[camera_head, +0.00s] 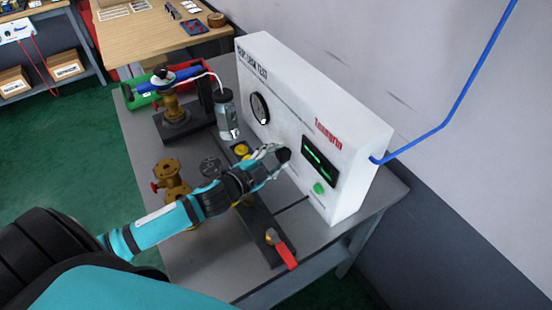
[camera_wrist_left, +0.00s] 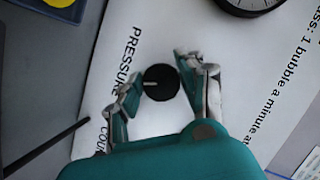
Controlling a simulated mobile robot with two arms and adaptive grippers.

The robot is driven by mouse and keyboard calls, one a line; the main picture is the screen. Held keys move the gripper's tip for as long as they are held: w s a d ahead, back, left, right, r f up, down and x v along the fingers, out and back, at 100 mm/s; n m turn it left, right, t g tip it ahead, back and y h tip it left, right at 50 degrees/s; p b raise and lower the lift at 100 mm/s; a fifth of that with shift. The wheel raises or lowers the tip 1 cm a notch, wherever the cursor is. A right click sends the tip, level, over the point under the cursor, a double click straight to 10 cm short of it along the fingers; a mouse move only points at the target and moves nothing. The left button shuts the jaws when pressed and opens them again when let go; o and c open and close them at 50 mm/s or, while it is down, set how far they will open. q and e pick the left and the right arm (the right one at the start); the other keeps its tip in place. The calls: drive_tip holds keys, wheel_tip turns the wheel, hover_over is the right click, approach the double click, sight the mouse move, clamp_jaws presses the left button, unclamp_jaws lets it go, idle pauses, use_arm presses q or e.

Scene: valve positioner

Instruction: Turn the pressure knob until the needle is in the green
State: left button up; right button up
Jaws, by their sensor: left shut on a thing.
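The white test panel (camera_head: 345,150) stands on the grey bench. Its pressure knob (camera_head: 284,154) is round and black with a pale pointer line. In the left wrist view the knob (camera_wrist_left: 161,82) sits beside the word PRESSURE. My left gripper (camera_head: 278,156) is at the panel face, shut on the knob, with one finger on each side. The dial gauge (camera_head: 260,108) is on the panel left of the knob. Only its lower edge (camera_wrist_left: 250,8) shows in the left wrist view. The needle and any green band are too small to read. My right gripper is out of view.
A green-lit display (camera_head: 319,161) and green button (camera_head: 319,188) are right of the knob. Brass valves (camera_head: 172,180), a metal cylinder (camera_head: 227,115) and a red-handled lever (camera_head: 285,254) stand on the bench around my left arm. A blue hose (camera_head: 440,125) leaves the panel's right side.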

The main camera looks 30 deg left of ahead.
use_arm(q)
drive_tip(key=shift+f+m+t, duration=0.1)
drive_tip(key=shift+m+t, duration=0.2)
drive_tip(key=shift+m, duration=0.2)
drive_tip(key=shift+b, duration=0.3)
drive_tip(key=o, duration=1.1)
drive_tip(key=shift+o, duration=0.2)
drive_tip(key=shift+s, duration=0.1)
drive_tip(key=v, duration=1.2)
drive_tip(key=shift+d, duration=0.15)
